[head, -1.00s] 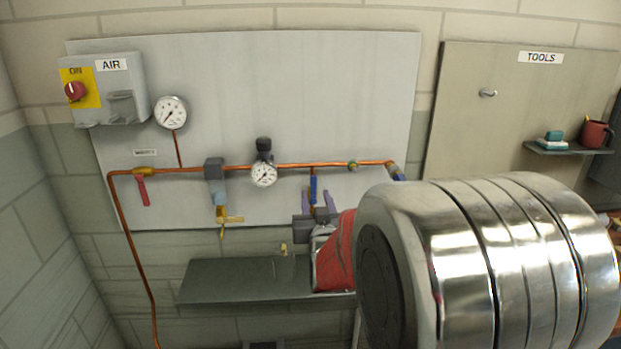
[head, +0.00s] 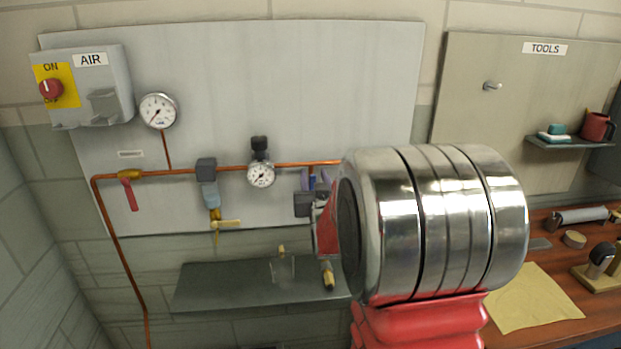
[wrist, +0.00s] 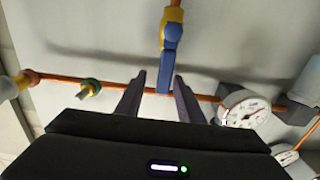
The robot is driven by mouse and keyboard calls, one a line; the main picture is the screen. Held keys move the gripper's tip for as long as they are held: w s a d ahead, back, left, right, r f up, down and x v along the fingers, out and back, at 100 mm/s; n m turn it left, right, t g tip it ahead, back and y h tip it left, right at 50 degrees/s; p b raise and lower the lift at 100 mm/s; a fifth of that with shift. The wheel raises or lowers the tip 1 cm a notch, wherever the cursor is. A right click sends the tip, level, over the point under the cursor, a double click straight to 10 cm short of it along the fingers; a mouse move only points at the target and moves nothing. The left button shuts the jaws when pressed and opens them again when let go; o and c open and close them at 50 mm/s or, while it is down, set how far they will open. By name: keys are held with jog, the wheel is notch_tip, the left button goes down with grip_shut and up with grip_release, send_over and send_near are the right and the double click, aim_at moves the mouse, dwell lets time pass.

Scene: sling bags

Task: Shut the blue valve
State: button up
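The blue valve handle (wrist: 170,45) joins a yellow valve body (wrist: 175,18) on a branch pipe. The handle lies in line with that branch and its free end reaches toward the long copper pipe. My gripper (wrist: 160,75) is open, with one dark finger on each side of the handle's free end and gaps visible. I cannot tell the depth between fingers and handle. In the head view the blue handle (head: 312,181) shows as a small strip between the fingers of my gripper (head: 314,176); my metal arm link hides the area to the right.
A pressure gauge (wrist: 244,112) sits close to the right finger in the wrist view. A dark shelf (head: 225,290) juts out below. A workbench (head: 560,300) stands right.

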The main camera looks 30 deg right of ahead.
jog(key=shift+a, duration=0.15)
jog(key=shift+c, duration=0.3)
jog(key=shift+w, duration=0.1)
grip_shut()
